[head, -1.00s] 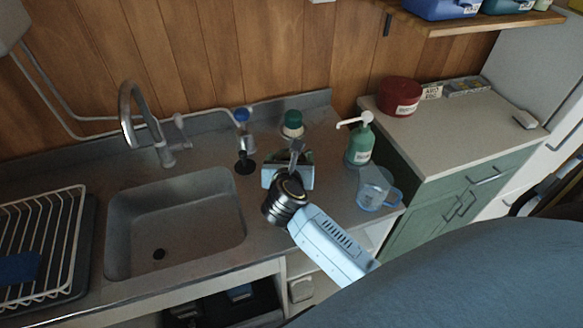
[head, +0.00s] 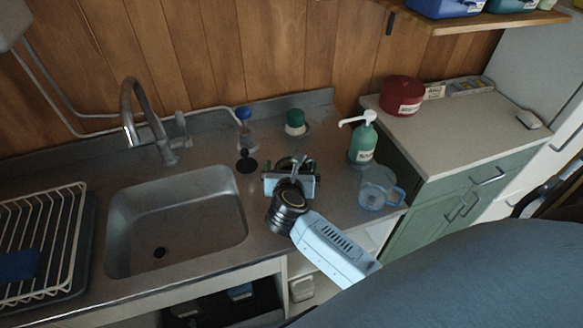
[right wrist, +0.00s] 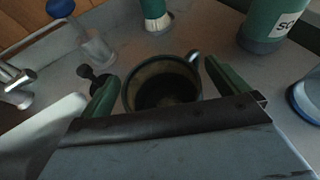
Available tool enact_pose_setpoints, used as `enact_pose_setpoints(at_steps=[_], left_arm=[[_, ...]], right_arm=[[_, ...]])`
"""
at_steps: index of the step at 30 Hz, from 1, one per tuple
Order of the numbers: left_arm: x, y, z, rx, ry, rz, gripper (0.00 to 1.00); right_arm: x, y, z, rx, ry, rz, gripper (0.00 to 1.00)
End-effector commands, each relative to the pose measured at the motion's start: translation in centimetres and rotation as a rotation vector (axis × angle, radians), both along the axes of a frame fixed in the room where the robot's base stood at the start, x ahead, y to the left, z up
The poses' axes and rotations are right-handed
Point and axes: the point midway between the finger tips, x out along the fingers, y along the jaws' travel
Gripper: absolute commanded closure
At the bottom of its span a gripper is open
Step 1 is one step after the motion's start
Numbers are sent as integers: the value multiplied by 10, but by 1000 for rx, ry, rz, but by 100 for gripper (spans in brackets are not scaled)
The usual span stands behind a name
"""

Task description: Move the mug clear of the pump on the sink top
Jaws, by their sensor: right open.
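The dark mug with a pale tan inside (right wrist: 162,88) stands upright on the sink top, its handle pointing to the upper right in the right wrist view. My right gripper (right wrist: 166,86) is open, with one green finger on either side of the mug; contact cannot be told. In the head view my right gripper (head: 291,165) hides most of the mug. The green pump bottle with a white head (head: 362,142) stands to the right of the gripper; its lower part shows in the right wrist view (right wrist: 270,25). My left gripper is out of view.
A clear jug (head: 377,190) stands in front of the pump. A blue-capped clear bottle (head: 247,132), a black item (head: 246,161) and a green-capped container (head: 295,124) are left and behind. The sink basin (head: 175,225) and dish rack (head: 45,240) lie further left.

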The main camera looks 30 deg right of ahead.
Motion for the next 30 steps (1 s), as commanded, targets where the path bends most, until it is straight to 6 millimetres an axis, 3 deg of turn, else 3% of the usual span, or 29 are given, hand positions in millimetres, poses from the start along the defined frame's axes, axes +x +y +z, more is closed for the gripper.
enact_pose_setpoints(at_steps=[5,21,30], left_arm=[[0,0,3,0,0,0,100],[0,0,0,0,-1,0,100],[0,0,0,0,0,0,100]], right_arm=[[-4,3,5,2,0,1,0],[-80,59,42,3,0,0,0],[-90,65,49,0,-1,-1,0]])
